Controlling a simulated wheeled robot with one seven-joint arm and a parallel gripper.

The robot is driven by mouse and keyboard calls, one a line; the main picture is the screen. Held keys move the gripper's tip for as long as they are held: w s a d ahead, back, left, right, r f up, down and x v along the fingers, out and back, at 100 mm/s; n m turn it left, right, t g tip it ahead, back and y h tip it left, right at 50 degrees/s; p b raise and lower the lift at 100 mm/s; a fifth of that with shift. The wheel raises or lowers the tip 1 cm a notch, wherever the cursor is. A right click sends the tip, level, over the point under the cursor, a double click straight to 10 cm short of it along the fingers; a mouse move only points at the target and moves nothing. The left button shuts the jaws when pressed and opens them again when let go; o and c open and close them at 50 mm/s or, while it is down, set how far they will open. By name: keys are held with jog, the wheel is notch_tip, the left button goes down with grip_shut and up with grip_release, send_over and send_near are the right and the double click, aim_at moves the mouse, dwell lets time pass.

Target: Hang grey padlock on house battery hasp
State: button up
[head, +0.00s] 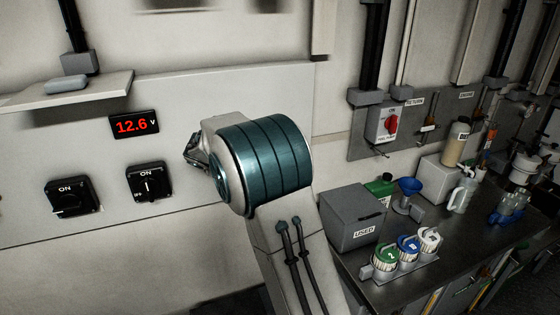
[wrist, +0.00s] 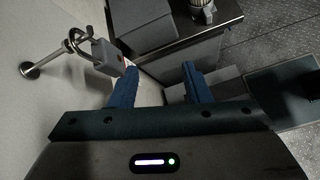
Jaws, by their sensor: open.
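A grey padlock (wrist: 106,57) shows in the wrist view, up and left of my gripper. Its shackle loops around a metal rod that sticks out of the pale wall from a round base (wrist: 30,70). My gripper (wrist: 158,78) has its two blue fingers apart with nothing between them. The padlock is close beside the left fingertip; I cannot tell whether they touch. In the head view my arm's end covers most of the gripper and the padlock cannot be made out. No hasp is clearly identifiable there.
In the head view two black rotary switches (head: 72,195) (head: 150,183) sit on the wall panel below a 12.6 V display (head: 134,124). A small shelf (head: 70,97) juts out above. At right, a bench holds a grey USED box (head: 355,218) and several jars.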

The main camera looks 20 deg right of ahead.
jog(key=w+r+n+h, duration=0.3)
jog(key=w+n+h, duration=0.1)
jog(key=w, duration=0.2)
jog(key=p+x, duration=0.4)
jog(key=x, duration=0.3)
jog(key=shift+s+d+f, duration=0.1)
jog(key=shift+d+f, duration=0.3)
jog(key=shift+d, duration=0.1)
jog(key=shift+a, duration=0.1)
grip_shut()
